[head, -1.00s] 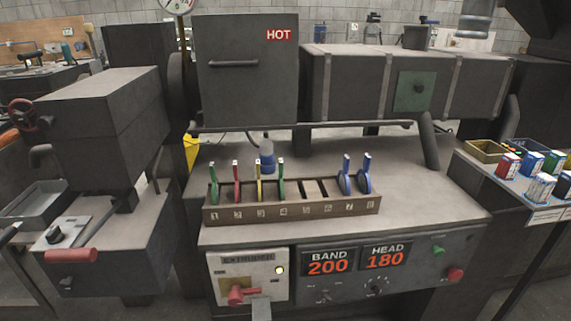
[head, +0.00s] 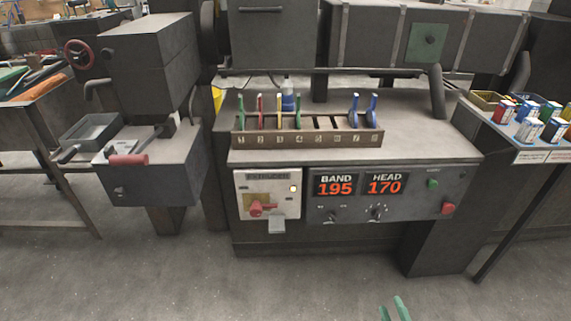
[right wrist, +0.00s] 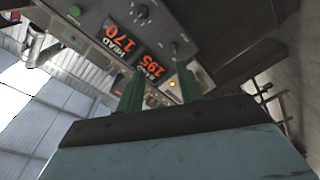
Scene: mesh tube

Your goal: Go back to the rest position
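My right gripper (head: 393,309) shows at the bottom edge of the head view as two green fingertips over the bare floor. In the right wrist view its two green fingers (right wrist: 159,88) stand apart, with nothing visible between them. Its arm is below the head picture. My left gripper is not in view. The extruder machine (head: 330,237) stands ahead of my right gripper, with clear floor between them. Its displays read BAND 195 (head: 335,188) and HEAD 170 (head: 384,186).
A numbered rack (head: 305,142) with coloured discs stands on the machine's top. A side unit with a red handle (head: 128,160) is at left. A table with small boxes (head: 529,130) is at right. The grey floor (head: 200,285) in front is open.

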